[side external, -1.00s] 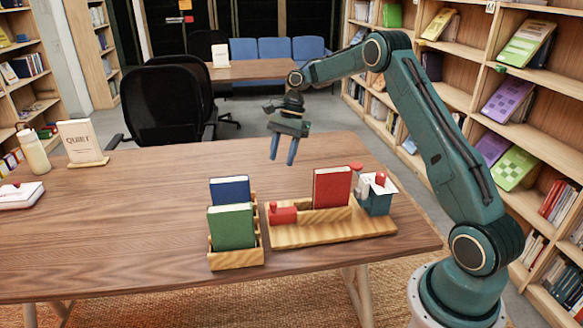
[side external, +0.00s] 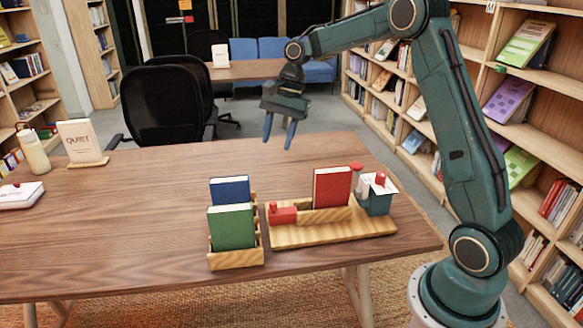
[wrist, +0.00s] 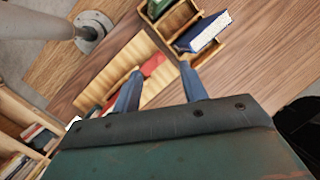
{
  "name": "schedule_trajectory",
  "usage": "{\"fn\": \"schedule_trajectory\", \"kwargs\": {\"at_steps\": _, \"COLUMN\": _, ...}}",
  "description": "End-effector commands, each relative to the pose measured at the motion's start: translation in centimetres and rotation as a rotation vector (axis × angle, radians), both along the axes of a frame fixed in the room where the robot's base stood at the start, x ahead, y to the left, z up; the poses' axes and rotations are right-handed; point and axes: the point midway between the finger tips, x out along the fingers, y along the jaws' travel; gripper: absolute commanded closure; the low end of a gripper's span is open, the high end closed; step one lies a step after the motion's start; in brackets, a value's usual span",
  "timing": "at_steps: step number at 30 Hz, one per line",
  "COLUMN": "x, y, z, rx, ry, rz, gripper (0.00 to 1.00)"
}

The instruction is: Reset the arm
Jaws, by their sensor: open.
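My gripper (side external: 279,131) hangs in the air above the far part of the wooden table (side external: 130,225), fingers pointing down, open and empty. It also shows in the wrist view (wrist: 160,78), with its two blue fingers apart and nothing between them. My arm reaches in from the right. Below and nearer the camera, a red book (side external: 332,188) stands upright in a wooden tray (side external: 330,233). A blue book (side external: 229,190) and a green book (side external: 231,227) stand in a small wooden holder (side external: 236,259) to its left.
A red block (side external: 283,214) and a teal box (side external: 377,201) sit on the tray. A bottle (side external: 33,150) and a "QUIET" sign (side external: 80,141) stand at the table's left. A black chair (side external: 165,103) is behind the table. Shelves (side external: 545,130) line the right. The table's middle is clear.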

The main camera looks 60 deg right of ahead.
Motion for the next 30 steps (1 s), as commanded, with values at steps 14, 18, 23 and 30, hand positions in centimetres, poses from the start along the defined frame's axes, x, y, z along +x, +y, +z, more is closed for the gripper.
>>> {"fn": "schedule_trajectory", "kwargs": {"at_steps": 14, "x": -6.9, "y": 6.0, "z": 7.3, "rx": -0.145, "ry": -0.198, "rz": 0.328, "gripper": 0.57}}
{"fn": "schedule_trajectory", "kwargs": {"at_steps": 18, "x": -9.4, "y": 7.4, "z": 8.7, "rx": -0.192, "ry": -0.249, "rz": 0.424, "gripper": 0.57}}
{"fn": "schedule_trajectory", "kwargs": {"at_steps": 23, "x": -12.5, "y": 8.7, "z": 9.8, "rx": -0.247, "ry": -0.305, "rz": 0.532, "gripper": 0.57}}
{"fn": "schedule_trajectory", "kwargs": {"at_steps": 30, "x": -17.2, "y": 10.1, "z": 10.6, "rx": -0.337, "ry": -0.383, "rz": 0.698, "gripper": 0.57}}
